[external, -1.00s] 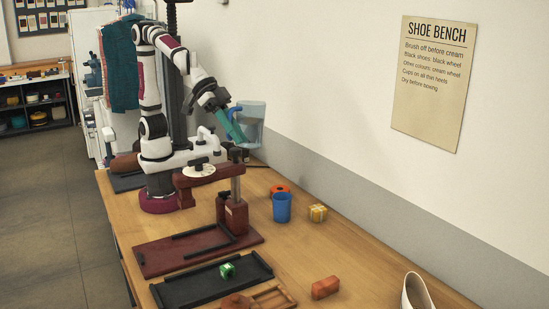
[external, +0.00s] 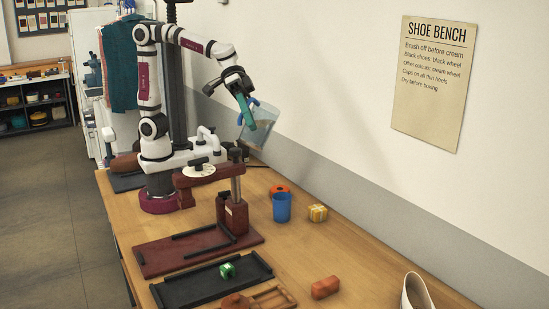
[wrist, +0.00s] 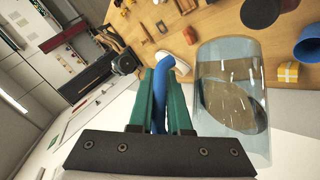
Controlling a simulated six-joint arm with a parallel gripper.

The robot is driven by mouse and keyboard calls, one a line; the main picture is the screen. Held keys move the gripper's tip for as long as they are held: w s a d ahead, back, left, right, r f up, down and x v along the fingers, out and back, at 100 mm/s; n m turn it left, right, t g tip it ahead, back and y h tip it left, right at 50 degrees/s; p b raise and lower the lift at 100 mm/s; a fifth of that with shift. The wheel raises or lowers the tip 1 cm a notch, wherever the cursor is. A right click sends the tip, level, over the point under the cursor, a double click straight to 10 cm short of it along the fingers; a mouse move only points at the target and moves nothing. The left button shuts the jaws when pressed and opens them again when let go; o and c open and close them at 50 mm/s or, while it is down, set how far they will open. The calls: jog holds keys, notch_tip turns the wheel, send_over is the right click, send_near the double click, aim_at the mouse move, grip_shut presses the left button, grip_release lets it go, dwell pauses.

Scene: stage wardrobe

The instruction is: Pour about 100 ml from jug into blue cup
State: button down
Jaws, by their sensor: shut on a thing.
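The jug (external: 261,127) is clear with a blue handle and is held in the air above the back of the bench, tilted. In the wrist view the jug (wrist: 231,75) shows a brownish liquid lying slanted inside it. My gripper (external: 246,108) has green fingers and is shut on the jug's blue handle (wrist: 161,95). The blue cup (external: 282,208) stands upright on the bench, below the jug and to its right. In the wrist view the cup (wrist: 309,44) is at the right edge, apart from the jug. I see no stream leaving the jug.
An orange ring-shaped thing (external: 279,189) is behind the cup and a yellow box (external: 318,213) is right of it. A dark red stand (external: 232,212) is left of the cup. A black tray (external: 212,282) and an orange block (external: 325,288) lie nearer the front.

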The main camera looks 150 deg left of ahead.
jog(key=shift+a+r, duration=0.2)
jog(key=shift+r, duration=0.2)
jog(key=shift+s+a+r+n+h, duration=0.1)
jog(key=shift+a+r+n+h, duration=0.05)
jog(key=shift+r+n+h, duration=0.2)
jog(key=shift+r+t, duration=0.15)
jog(key=shift+t, duration=0.15)
jog(key=shift+a+h+p, duration=0.15)
jog(key=shift+h+p, duration=0.1)
jog(key=shift+p, duration=0.05)
jog(key=shift+s+a+r+n+t+h+p, duration=0.15)
jog(key=shift+a+r+n+t+h+p, duration=0.15)
jog(key=shift+h, duration=0.2)
jog(key=shift+w+d+n+h+p, duration=0.3)
jog(key=shift+w+d+p, duration=0.1)
jog(key=shift+d+p, duration=0.2)
dwell(0.4)
jog(key=shift+d+n+t+h, duration=0.25)
jog(key=shift+t+h, duration=0.05)
jog(key=shift+t, duration=0.1)
dwell(0.7)
